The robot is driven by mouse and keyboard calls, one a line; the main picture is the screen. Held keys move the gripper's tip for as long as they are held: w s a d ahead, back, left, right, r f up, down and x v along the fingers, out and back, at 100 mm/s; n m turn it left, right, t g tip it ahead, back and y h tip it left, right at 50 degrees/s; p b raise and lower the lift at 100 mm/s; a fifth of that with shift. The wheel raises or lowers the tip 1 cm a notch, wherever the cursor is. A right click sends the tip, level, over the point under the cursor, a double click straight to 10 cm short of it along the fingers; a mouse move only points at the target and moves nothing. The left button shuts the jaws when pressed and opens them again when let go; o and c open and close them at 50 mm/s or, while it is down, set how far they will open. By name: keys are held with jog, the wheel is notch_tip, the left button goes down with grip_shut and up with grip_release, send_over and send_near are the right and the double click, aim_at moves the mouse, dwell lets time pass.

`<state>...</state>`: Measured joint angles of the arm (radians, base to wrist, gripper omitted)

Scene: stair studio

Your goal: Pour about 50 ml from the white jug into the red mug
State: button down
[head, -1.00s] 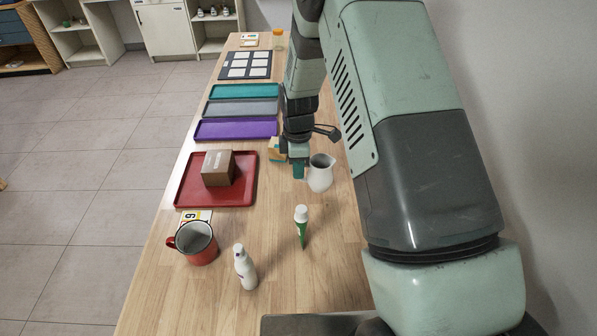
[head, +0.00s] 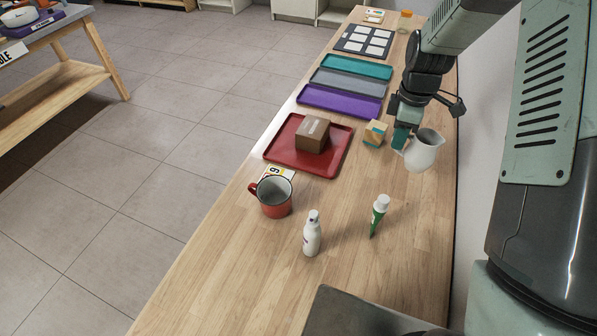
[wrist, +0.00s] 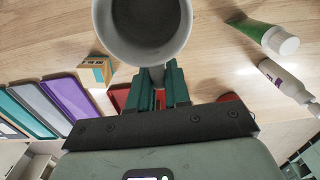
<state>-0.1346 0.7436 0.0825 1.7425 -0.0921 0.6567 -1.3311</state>
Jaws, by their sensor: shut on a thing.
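The white jug (head: 427,150) stands roughly upright near the right side of the table, its open mouth facing up. My gripper (head: 402,137) is at its left side, shut on it. In the wrist view the jug (wrist: 185,42) fills the top, with my gripper's fingers (wrist: 160,88) at its near side. I cannot tell whether its base touches the table. The level inside is not clear. The red mug (head: 274,203) stands upright on the table, left of and nearer than the jug, handle to the left. It looks empty.
A red tray (head: 283,150) holds a brown box (head: 312,135). A small wooden block (head: 375,134) sits left of my gripper. The wall is close on the right.

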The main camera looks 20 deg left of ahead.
notch_tip(320, 180, up, 5)
jog(key=shift+f, duration=0.1)
jog(key=s+a+n, duration=0.3)
jog(key=s+a, duration=0.4)
jog(key=a, duration=0.4)
jog(key=s+a+n, duration=0.3)
jog(key=s+a, duration=0.3)
jog(key=a, duration=0.5)
jog(key=s+a+n, duration=0.3)
jog(key=s+a, duration=0.3)
jog(key=s, duration=0.5)
jog(key=s+a+n, duration=0.3)
jog(key=s+a, duration=0.3)
jog(key=s, duration=0.5)
jog(key=f, duration=1.3)
jog(key=shift+d+f, duration=0.2)
jog(key=shift+f, duration=0.05)
jog(key=shift+w, duration=0.1)
